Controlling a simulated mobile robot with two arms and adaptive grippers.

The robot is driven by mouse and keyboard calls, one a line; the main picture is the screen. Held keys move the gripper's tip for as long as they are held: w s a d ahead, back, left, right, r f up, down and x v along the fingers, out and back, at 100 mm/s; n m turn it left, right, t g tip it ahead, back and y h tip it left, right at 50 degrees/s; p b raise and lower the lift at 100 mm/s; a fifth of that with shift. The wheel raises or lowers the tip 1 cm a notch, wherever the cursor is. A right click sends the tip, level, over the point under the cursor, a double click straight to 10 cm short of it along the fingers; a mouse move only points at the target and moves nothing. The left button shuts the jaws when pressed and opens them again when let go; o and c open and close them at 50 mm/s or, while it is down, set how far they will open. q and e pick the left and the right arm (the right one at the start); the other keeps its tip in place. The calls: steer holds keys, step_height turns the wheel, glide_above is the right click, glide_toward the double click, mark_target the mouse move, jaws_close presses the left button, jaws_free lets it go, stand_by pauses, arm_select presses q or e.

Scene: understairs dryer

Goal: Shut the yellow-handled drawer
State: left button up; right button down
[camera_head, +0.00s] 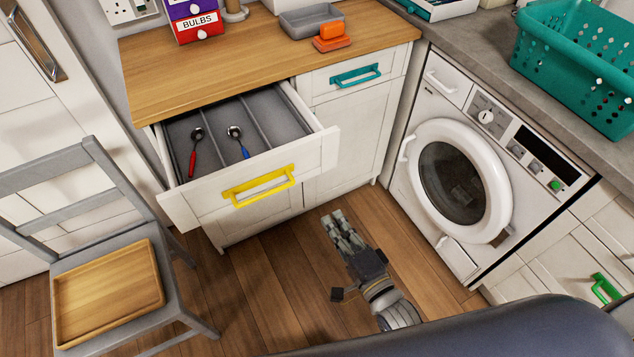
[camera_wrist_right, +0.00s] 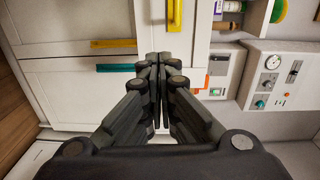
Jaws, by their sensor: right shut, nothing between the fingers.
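The yellow-handled drawer (camera_head: 250,183) is pulled out from the wood-topped cabinet in the head view. Its yellow handle (camera_head: 259,186) is on the white front. Inside the drawer lie a red-handled spoon (camera_head: 193,152) and a blue-handled spoon (camera_head: 238,141). My right gripper (camera_head: 337,222) is shut and empty, over the floor to the right of and below the drawer front, apart from it. My left gripper is not in view.
A teal-handled drawer (camera_head: 355,75) beside it looks closed. A grey chair (camera_head: 90,235) with a wooden tray (camera_head: 108,292) stands left of the open drawer. A washing machine (camera_head: 455,170) stands to the right. Wooden floor (camera_head: 275,270) lies clear before the cabinet.

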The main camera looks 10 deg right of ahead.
steer(key=r, duration=0.2)
glide_toward(301, 165)
steer(key=x, duration=0.7)
steer(key=shift+f+p, duration=0.25)
steer(key=shift+p, duration=0.1)
steer(key=shift+w+r, duration=0.1)
